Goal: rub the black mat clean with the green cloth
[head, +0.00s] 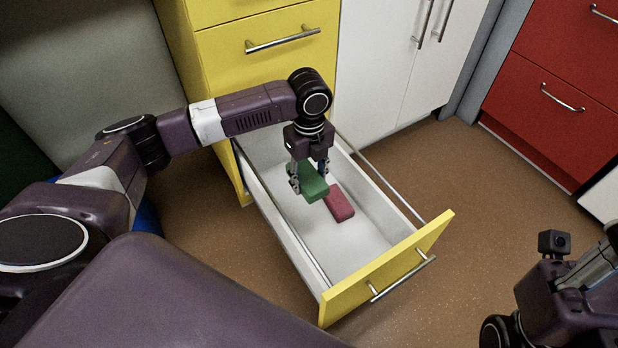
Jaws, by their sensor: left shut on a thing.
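My left gripper (309,175) is over the open drawer, pointing down, and is shut on the green cloth (312,188). The cloth looks like a thick, folded green block between the fingers. It appears to be held above the drawer floor, partly in front of a dark red block (339,203). I see no black mat in this view. Part of my right arm shows at the lower right, but its fingertips do not.
The yellow-fronted drawer (390,272) is pulled out of the yellow cabinet (230,60), with metal rails along its sides. White cupboard doors (385,60) stand behind. Red drawers (555,85) are at the right. Brown floor (465,185) is clear between them.

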